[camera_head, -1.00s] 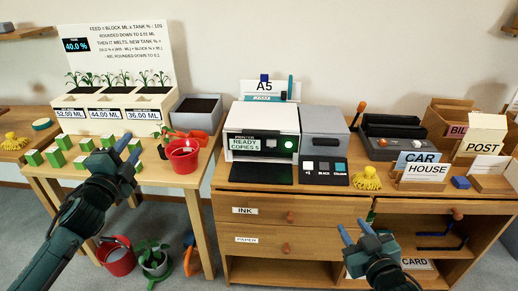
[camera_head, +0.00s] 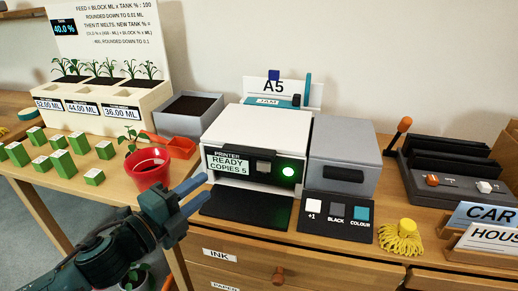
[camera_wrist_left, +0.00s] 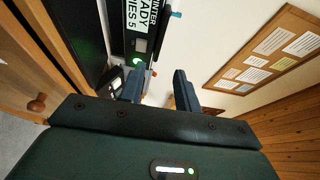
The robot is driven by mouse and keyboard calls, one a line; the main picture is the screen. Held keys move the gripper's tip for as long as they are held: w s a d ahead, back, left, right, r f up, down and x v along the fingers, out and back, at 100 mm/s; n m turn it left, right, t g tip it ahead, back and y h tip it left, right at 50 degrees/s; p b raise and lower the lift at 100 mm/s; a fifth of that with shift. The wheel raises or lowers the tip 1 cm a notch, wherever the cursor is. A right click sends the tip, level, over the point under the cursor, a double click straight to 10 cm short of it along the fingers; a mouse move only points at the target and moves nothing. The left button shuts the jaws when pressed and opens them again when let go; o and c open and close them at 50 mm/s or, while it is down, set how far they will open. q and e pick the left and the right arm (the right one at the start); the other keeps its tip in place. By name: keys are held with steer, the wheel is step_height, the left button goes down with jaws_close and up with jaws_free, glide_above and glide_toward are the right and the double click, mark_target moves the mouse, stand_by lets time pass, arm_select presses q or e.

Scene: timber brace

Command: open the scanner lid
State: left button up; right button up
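The scanner looks to be the grey box (camera_head: 343,140) right of the white printer. Its lid is down, with a dark handle (camera_head: 337,174) on the front. A button panel (camera_head: 335,216) marked +1, BLACK and COLOUR lies before it. My left gripper (camera_head: 205,188) is in front of the printer's left side, near the black tray, left of and apart from the scanner. Its two fingers are spread and empty; in the left wrist view the gripper (camera_wrist_left: 160,82) shows a clear gap. My right gripper is out of view.
The white printer (camera_head: 262,130) with a green lit button and its black tray (camera_head: 246,207) stand between my left gripper and the scanner. A red pot (camera_head: 148,170) is close left. A yellow tassel (camera_head: 402,240) and a dark slotted device (camera_head: 450,180) are on the right.

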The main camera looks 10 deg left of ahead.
mark_target(246, 156)
arm_select(q)
steer(key=x, duration=1.3)
steer(key=shift+w+d+p, duration=0.15)
steer(key=shift+d+p, duration=0.05)
steer(key=shift+p, duration=0.2)
steer(key=shift+c, duration=0.4)
jaws_close()
